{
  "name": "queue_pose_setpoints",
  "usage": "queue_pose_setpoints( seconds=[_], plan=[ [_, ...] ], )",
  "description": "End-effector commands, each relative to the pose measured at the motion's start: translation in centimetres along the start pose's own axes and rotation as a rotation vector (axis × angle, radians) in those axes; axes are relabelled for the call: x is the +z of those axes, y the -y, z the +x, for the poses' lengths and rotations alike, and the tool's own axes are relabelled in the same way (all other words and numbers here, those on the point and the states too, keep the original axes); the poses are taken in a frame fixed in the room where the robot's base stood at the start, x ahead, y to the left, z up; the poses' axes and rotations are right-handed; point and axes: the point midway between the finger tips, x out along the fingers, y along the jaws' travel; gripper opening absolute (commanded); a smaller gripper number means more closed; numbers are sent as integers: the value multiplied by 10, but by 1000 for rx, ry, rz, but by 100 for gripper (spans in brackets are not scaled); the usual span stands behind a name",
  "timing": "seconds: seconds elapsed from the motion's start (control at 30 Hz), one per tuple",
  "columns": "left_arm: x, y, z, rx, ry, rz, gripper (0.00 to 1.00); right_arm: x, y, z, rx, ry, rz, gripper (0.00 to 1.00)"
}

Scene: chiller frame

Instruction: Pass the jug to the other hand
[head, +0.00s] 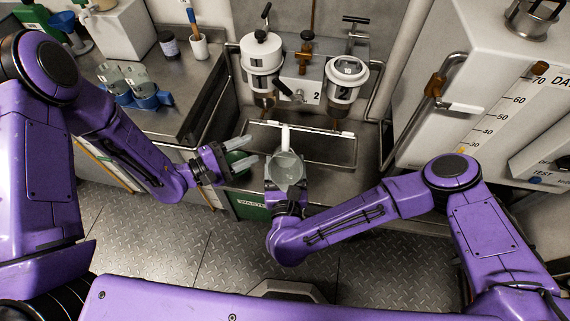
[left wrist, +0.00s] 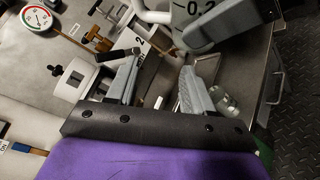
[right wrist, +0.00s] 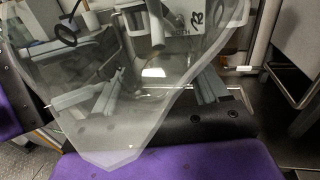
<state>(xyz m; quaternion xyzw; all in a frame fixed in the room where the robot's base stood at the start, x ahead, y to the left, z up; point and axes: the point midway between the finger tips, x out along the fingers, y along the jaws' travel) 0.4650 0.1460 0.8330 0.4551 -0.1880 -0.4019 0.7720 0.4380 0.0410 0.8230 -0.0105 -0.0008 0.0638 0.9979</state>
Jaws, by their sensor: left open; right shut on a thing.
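The clear jug (head: 287,170) is held up in front of the sink in the head view. My right gripper (head: 287,187) is shut on it from below; where the fingers touch is partly hidden. In the right wrist view the jug (right wrist: 140,120) fills much of the left and middle, close to the camera. My left gripper (head: 254,149) is open and empty, just left of the jug, its fingers pointing toward it with a small gap. The left wrist view shows its two fingers (left wrist: 158,80) spread apart with nothing between them.
A metal sink (head: 330,160) lies behind the jug, below two white filter housings (head: 262,55) (head: 347,80). A green waste bin (head: 250,208) stands below. Beakers in blue holders (head: 147,98) stand on the left counter. A large white tank (head: 490,70) is at right.

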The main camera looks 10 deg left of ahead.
Motion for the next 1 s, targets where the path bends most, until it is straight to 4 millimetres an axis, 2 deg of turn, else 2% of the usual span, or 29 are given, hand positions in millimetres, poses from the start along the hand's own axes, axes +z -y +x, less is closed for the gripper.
queue_pose_setpoints(
  seconds=[0.03,0.13,0.2,0.3,0.4,0.5,0.63,0.77,1.0],
  plan=[
    [-12,28,-6,-50,-129,74,51,0,0,0,0,0,0,42],
    [-39,81,-34,-220,-388,266,51,0,0,0,0,0,0,42],
    [-50,116,-62,-381,-521,382,51,0,0,0,0,0,0,42],
    [-55,160,-109,-649,-649,526,51,0,0,0,0,0,0,42],
    [-50,194,-160,-926,-710,635,51,0,0,0,0,0,0,42],
    [-40,216,-205,-1166,-722,708,51,0,0,0,0,0,0,42],
    [-28,229,-243,-1371,-704,755,51,0,0,0,0,0,0,42],
    [-22,233,-258,-1454,-692,769,51,0,0,0,0,0,0,42],
    [-22,233,-259,-1459,-692,771,51,0,0,0,0,0,0,42]
  ],
)
